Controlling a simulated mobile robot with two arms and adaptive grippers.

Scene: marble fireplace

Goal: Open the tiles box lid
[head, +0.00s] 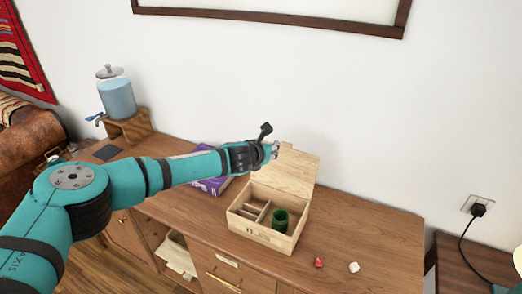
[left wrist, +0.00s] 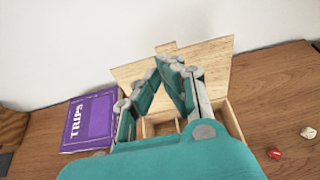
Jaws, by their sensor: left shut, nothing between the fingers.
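The wooden tiles box (head: 246,228) stands on the sideboard with "TILES" lettering on its front. Its lid (head: 293,178) is raised, standing up behind the box and leaning back slightly. The compartments inside are exposed, and a dark green cup (head: 280,221) stands in the right one. My left gripper (head: 275,149) is shut and empty at the upper left edge of the lid; I cannot tell if it touches. In the left wrist view the gripper (left wrist: 172,62) stands in front of the raised lid (left wrist: 216,65) and hides part of the box (left wrist: 234,122).
A purple game box (head: 208,187) lies left of the tiles box, partly behind my arm. A red die (head: 319,263) and a white die (head: 354,267) lie to the right. A blue drink dispenser (head: 117,98) stands on a wooden stand at the far left. The sideboard's right end is clear.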

